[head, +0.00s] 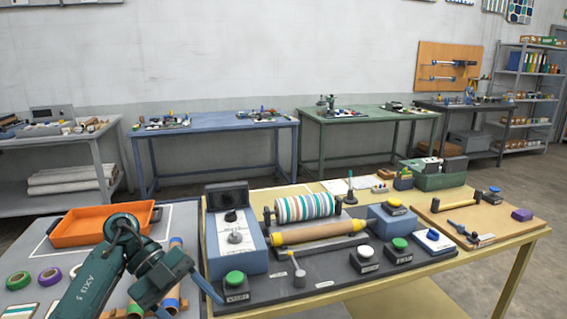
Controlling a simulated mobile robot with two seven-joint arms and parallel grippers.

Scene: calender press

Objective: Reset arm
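My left arm comes in at the bottom left, and its dark teal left gripper (192,306) hangs over the grey table near the press bench. Its fingers look spread and empty, with the tips partly at the picture's lower edge. My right gripper is out of view. On the bench stands the press with a striped roller (305,207) above a tan roller (320,233). A small lever with a pale knob (297,268) stands in front. A blue control box (235,250) is on the left, with a green button (235,279) in front of it.
An orange tray (92,228) and tape rolls (50,276) lie on the grey table. White (366,252) and green (399,244) buttons sit right of the lever. A wooden board (500,220) lies far right.

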